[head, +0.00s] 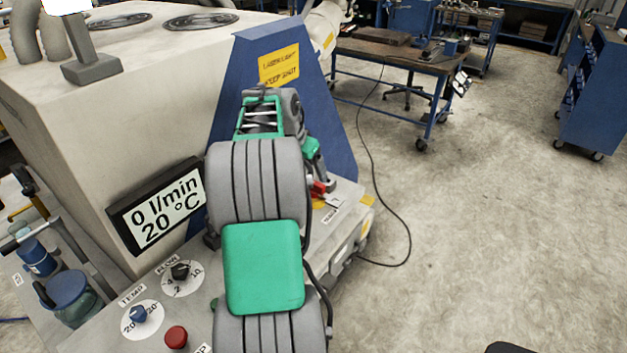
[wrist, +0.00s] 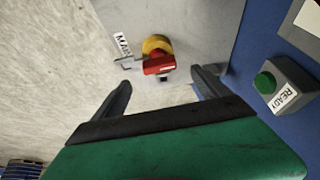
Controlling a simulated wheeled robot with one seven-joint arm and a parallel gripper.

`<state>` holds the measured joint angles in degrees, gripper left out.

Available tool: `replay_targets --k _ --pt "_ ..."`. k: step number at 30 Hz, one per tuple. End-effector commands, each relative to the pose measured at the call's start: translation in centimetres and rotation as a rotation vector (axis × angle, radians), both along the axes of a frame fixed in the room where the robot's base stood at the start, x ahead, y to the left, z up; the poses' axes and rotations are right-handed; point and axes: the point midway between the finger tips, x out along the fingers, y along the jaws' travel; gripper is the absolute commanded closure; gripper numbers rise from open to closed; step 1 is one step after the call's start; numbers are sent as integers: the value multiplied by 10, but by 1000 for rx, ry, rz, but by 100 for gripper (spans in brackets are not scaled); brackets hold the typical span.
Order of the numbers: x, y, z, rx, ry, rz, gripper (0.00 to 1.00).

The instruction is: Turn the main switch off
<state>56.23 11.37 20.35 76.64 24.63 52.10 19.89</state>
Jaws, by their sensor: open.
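The main switch (wrist: 158,64) has a red handle on a yellow round base, on a grey panel beside a MAIN label (wrist: 122,45). In the wrist view it lies between and just past the fingertips of my open gripper (wrist: 163,80), which holds nothing. I cannot tell whether a finger touches it. In the head view the red handle (head: 318,187) shows just right of my arm, low on the machine's front ledge, with the fingers partly hidden by the arm. A thin metal piece sticks out left of the handle in the wrist view.
A green READY button (wrist: 265,83) is on a grey box right of the switch. The head view shows a display (head: 160,205) reading 0 l/min and 20 °C, a FLOW knob (head: 180,271), a TEMP knob (head: 139,314) and a red button (head: 176,337). Open floor lies right.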

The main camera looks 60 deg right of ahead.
Motion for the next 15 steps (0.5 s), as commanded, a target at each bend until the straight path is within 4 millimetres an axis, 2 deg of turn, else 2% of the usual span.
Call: replay_targets --k 5,12,15 --pt "-7 -13 -19 1 2 -19 15" --pt "-9 -30 -59 0 1 -17 15" --pt "-9 -33 -68 -2 -2 -16 15"
